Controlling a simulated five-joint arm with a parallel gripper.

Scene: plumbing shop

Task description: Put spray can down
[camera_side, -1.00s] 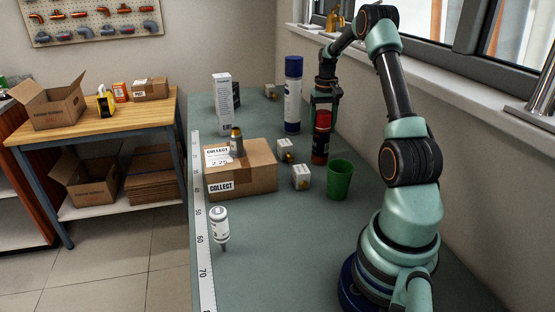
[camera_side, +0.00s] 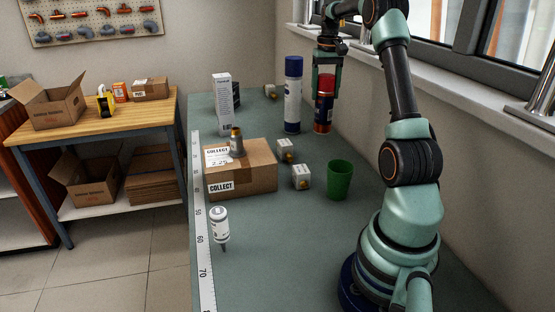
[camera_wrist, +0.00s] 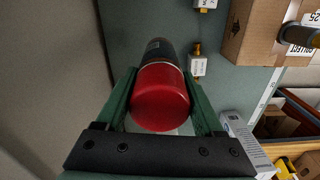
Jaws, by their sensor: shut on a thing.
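The spray can (camera_side: 323,115) has a red cap and a dark and red body. It is upright in the side view, at the far right of the green bench, just right of a tall white can with a blue cap (camera_side: 293,95). My gripper (camera_side: 325,84) comes from above and is shut on its upper part. In the wrist view the red cap (camera_wrist: 160,98) sits between the two green fingers, with the body running away beyond it. I cannot tell whether the can's base touches the bench.
Small white boxes (camera_side: 301,176) (camera_side: 285,150) lie nearer on the bench. The window wall is close on the right.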

